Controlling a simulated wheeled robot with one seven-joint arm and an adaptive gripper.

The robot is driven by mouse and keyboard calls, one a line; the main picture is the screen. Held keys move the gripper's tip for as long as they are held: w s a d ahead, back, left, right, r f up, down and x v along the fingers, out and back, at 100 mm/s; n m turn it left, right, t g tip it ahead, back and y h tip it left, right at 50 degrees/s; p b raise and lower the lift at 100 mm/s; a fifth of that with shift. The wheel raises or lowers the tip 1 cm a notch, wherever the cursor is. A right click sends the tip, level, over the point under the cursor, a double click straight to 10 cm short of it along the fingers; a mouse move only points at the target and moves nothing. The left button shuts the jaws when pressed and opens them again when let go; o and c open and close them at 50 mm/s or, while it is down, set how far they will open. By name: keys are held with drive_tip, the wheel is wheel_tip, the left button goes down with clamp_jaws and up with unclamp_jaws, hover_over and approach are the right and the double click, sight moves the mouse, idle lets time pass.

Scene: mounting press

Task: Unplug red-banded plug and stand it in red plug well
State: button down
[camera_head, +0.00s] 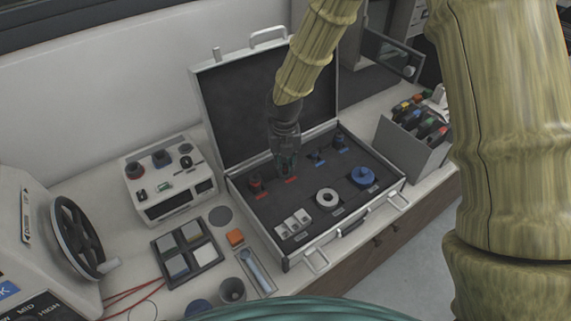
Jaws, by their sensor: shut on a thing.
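My gripper (287,166) reaches down into the open case (228,190), over the left-middle of its dark foam insert. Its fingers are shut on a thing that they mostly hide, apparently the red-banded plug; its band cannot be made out. A red label (291,180) lies on the foam just in front of the fingertips, and the well there is hidden by the gripper. I cannot tell whether the held plug touches the foam. Another red-topped piece (255,184) stands in the foam to the left, behind its own red label (261,197).
Two blue-marked pieces (318,157) (340,142) stand right of my gripper. A white ring (327,198), a blue round piece (362,177) and white blocks (293,223) fill the front. The raised lid (215,110) is behind. A control box (170,180) stands left.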

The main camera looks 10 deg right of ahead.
drive_tip(key=shift+f, duration=0.2)
drive_tip(key=c, duration=0.8)
unclamp_jaws()
drive_tip(key=shift+o, duration=0.2)
wheel_tip(320, 180, up, 8)
drive_tip(key=p, duration=0.7)
drive_tip(key=shift+f, duration=0.25)
